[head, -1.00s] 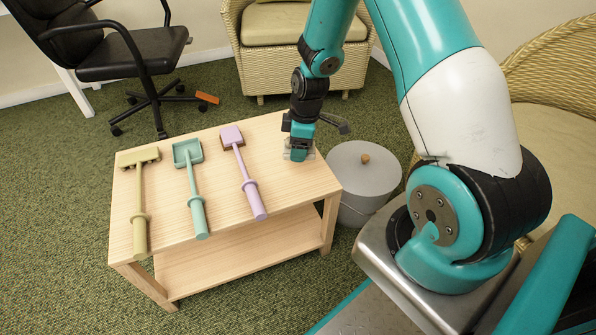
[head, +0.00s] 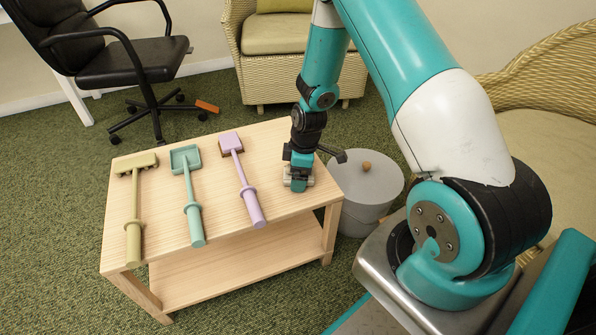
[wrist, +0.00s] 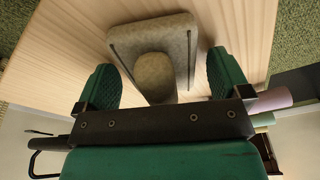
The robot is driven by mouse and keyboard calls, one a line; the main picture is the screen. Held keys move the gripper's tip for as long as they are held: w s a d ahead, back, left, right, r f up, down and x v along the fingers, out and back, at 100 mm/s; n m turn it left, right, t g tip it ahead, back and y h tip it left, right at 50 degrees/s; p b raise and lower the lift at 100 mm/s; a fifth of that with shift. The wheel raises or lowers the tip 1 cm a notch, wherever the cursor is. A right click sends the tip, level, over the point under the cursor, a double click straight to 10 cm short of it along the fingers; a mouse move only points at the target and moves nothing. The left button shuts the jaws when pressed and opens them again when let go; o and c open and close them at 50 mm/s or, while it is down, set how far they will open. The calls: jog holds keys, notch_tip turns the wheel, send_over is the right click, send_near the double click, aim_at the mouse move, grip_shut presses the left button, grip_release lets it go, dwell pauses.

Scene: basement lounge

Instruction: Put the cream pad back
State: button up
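My gripper (head: 298,186) is low at the right end of the wooden table (head: 220,209), pointing down. In the wrist view my gripper (wrist: 160,62) has its two green fingers spread apart. A grey-beige block (wrist: 122,38) with a rounded lump (wrist: 154,75) in its middle stands on the wood between them. I see a gap beside the right finger; whether the left finger touches the block is unclear. I cannot tell whether the block or its lump is the cream pad. In the head view my gripper mostly hides this piece.
An olive rake-like tool (head: 134,215), a teal scoop (head: 193,205) and a lilac tool (head: 247,190) lie on the table, left of my gripper. A grey lidded bin (head: 372,190) stands right of the table. Chairs stand behind. The table's front right is bare.

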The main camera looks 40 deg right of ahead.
jog(key=r+p, duration=0.1)
jog(key=r, duration=0.3)
jog(key=d+r+p, duration=0.1)
jog(key=r+p, duration=0.1)
jog(key=r, duration=0.2)
jog(key=s+r+p, duration=0.1)
jog(key=r, duration=0.3)
jog(key=shift+d+p, duration=0.15)
jog(key=shift+p, duration=0.25)
jog(key=s+a+r+m+y, duration=0.1)
jog(key=s+a+r, duration=0.2)
jog(key=a+r, duration=0.5)
jog(key=s+a+r+m+y, duration=0.1)
jog(key=s+a+r, duration=0.3)
jog(key=a+r, duration=0.45)
jog(key=s+a+r, duration=0.3)
jog(key=s, duration=0.4)
jog(key=s+a+r+m+g+y, duration=0.1)
jog(key=s+a+r, duration=0.3)
jog(key=s, duration=0.3)
jog(key=shift+s+r, duration=0.2)
jog(key=shift+r, duration=0.1)
jog(key=shift+c, duration=0.2)
